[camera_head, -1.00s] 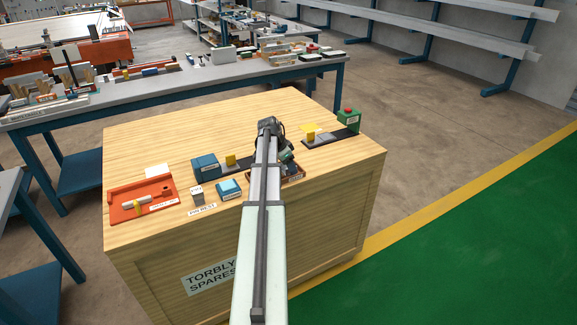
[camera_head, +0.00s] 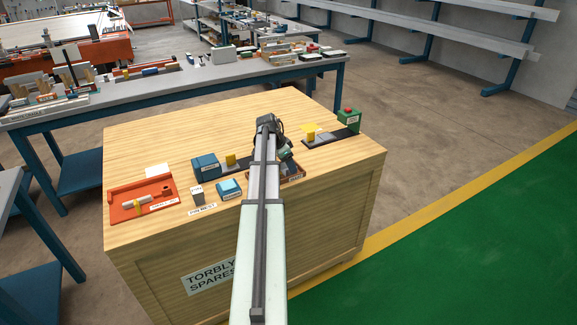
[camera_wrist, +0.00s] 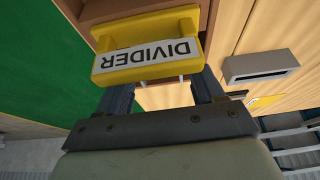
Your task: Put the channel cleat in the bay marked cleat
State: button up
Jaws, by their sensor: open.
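In the wrist view my gripper (camera_wrist: 166,88) is open. A yellow block with a white label reading DIVIDER (camera_wrist: 148,28) stands at its fingertips and hides part of them. I cannot tell whether the fingers touch it. A grey channel-shaped piece (camera_wrist: 262,62) with a dark slot, possibly the channel cleat, lies on the wood to the right, apart from the fingers. In the head view a brown compartment tray (camera_head: 295,177) is partly hidden by my arm. No bay label reading cleat is legible.
On the wooden crate (camera_head: 135,150) are an orange tray (camera_head: 120,213), a dark blue block (camera_head: 205,164), a lighter blue block (camera_head: 229,188) and a green box with a red button (camera_head: 348,119). The crate's back left top is mostly clear.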

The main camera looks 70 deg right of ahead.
jog(key=v, duration=1)
jog(key=shift+r, duration=0.35)
jog(key=shift+w+a, duration=0.1)
